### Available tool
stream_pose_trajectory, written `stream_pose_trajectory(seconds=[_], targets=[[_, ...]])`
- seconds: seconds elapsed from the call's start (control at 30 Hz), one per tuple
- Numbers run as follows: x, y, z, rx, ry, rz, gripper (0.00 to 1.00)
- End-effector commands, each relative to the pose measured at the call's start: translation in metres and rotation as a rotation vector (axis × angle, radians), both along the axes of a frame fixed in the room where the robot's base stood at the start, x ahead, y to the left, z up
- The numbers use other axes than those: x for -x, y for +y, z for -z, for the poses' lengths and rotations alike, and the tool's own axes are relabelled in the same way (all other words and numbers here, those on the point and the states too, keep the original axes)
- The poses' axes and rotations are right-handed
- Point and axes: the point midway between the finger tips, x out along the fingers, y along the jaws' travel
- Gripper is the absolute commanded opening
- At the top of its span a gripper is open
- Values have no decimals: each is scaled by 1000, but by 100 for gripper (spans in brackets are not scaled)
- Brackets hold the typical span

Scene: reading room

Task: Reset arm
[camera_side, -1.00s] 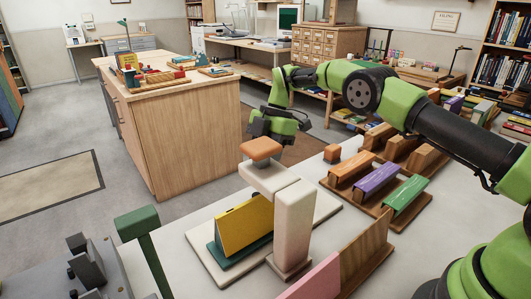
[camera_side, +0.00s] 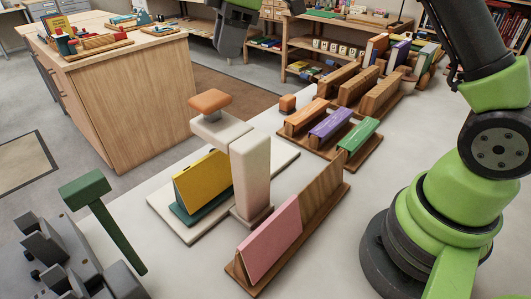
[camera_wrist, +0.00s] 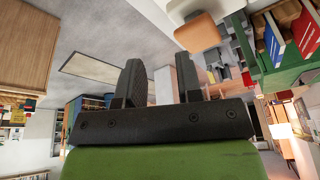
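My gripper (camera_side: 234,32) is at the top edge of the side view, partly cut off, above the floor between the wooden cabinet and the work table. Nothing shows in it there. In the wrist view its two dark fingers (camera_wrist: 172,72) stand well apart, with only background between them. My arm is raised and its upper part runs out of the side view. Below my gripper, a pale press-like stand (camera_side: 250,170) with an orange pad (camera_side: 210,101) stands beside a yellow book (camera_side: 203,178) leaning on a teal base. My gripper is clear of both.
A pink book (camera_side: 271,238) sits in a wooden rack in front. Orange, purple (camera_side: 331,123) and green books fill short racks behind. A green hammer-shaped lever (camera_side: 86,190) and grey fixture are at lower left. A wooden cabinet (camera_side: 140,100) stands behind. The white tabletop has some bare room.

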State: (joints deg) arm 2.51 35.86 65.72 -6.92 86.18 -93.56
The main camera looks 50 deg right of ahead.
Motion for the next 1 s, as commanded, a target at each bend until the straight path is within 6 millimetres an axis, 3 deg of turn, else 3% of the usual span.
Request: stream_pose_trajectory(seconds=[0.03, 0.2, 0.4, 0.6, 0.7, 0.83, 1.0], targets=[[15, 1, -19, -3, -13, 85, 33], [67, 0, -57, -36, -35, 392, 33], [137, 0, -76, -127, -64, 747, 33], [203, -2, -68, -268, -86, 1077, 33], [227, -3, -57, -338, -88, 1203, 33], [245, -5, -46, -401, -86, 1307, 33], [251, -5, -40, -430, -82, 1353, 33]])
